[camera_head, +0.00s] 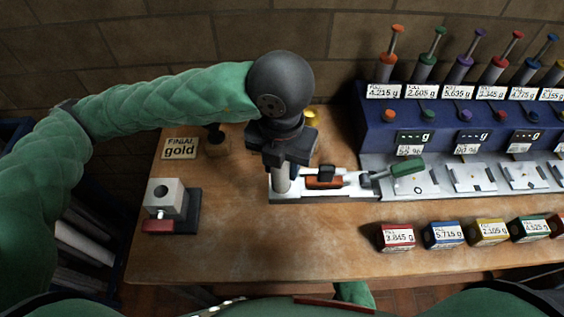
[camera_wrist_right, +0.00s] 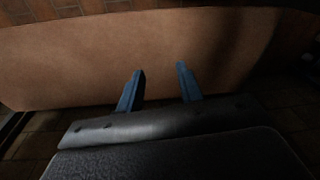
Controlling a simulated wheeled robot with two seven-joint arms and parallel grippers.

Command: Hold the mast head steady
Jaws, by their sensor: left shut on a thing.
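The mast head shows as a grey upright cylinder (camera_head: 281,181) on the left end of a pale fixture plate (camera_head: 344,193). My left gripper (camera_head: 284,163) comes down over it from above and is shut on it. The gripper hides the top of the mast head. My right gripper (camera_wrist_right: 160,86) shows in the right wrist view, with its two blue fingers apart and nothing between them. It faces the brown table surface (camera_wrist_right: 225,45) in that view.
A grey block on a stand (camera_head: 166,197) is at left, near a "FINIAL gold" sign (camera_head: 180,148). Labelled boxes (camera_head: 397,237) line the right front. The front middle table is clear.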

